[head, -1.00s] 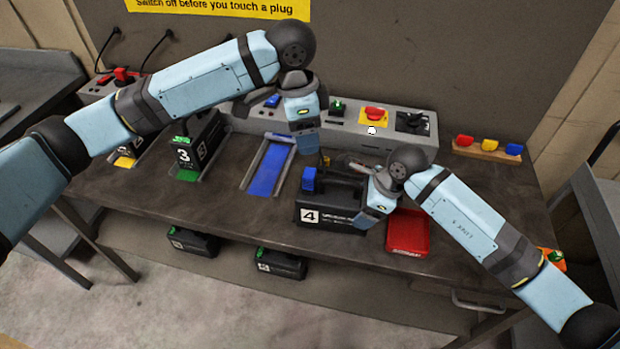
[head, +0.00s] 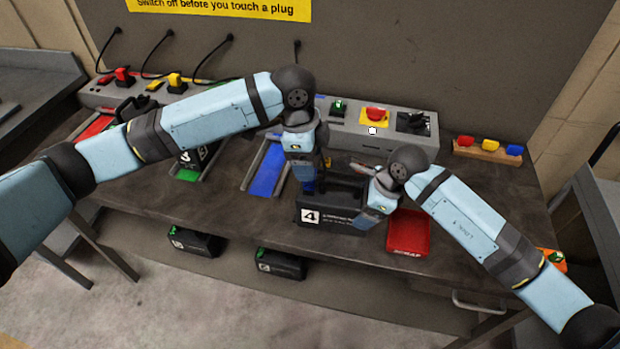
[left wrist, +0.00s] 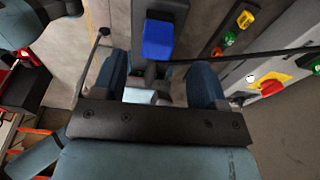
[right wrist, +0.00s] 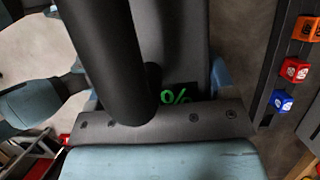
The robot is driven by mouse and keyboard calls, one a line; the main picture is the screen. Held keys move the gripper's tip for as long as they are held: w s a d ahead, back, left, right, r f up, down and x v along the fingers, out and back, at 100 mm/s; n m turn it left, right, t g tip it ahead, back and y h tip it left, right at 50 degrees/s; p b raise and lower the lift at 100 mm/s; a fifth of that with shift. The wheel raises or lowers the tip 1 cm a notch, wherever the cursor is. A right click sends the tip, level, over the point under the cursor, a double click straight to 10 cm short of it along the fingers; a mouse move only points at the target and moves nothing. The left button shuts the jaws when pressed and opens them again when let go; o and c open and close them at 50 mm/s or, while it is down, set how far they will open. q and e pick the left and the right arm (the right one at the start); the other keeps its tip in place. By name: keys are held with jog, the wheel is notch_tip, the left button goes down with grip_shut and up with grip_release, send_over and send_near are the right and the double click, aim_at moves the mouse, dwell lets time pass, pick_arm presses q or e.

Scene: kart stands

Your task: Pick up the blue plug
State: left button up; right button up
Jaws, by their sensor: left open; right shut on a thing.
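The black pack numbered 4 (head: 335,217) stands on the bench, its handle toward my right gripper. The blue plug (left wrist: 158,40) is on top of this pack; in the head view only a sliver of blue (head: 309,187) shows below my left gripper. My left gripper (head: 306,178) is open above the plug, pointing down. In the left wrist view its two fingers (left wrist: 160,75) stand apart with the plug just ahead, between their lines. My right gripper (head: 370,197) is shut on the handle of pack 4, seen as a dark bar (right wrist: 105,60) in the right wrist view.
A red scrap tray (head: 408,234) stands right of the pack. A blue-floored bay (head: 266,170) lies to its left. Behind is a grey socket strip with a red button (head: 376,114). A wooden rack (head: 487,148) holds coloured plugs at the right.

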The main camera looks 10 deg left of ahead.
pick_arm(q)
jog(key=f, duration=0.4)
jog(key=shift+s+d+f, duration=0.15)
jog(key=shift+d+f, duration=0.05)
jog(key=shift+d, duration=0.05)
jog(key=c, duration=1)
notch_tip(320, 180, up, 10)
jog(key=shift+r, duration=0.1)
pick_arm(e)
jog(key=o, duration=1.8)
jog(key=shift+r, duration=0.1)
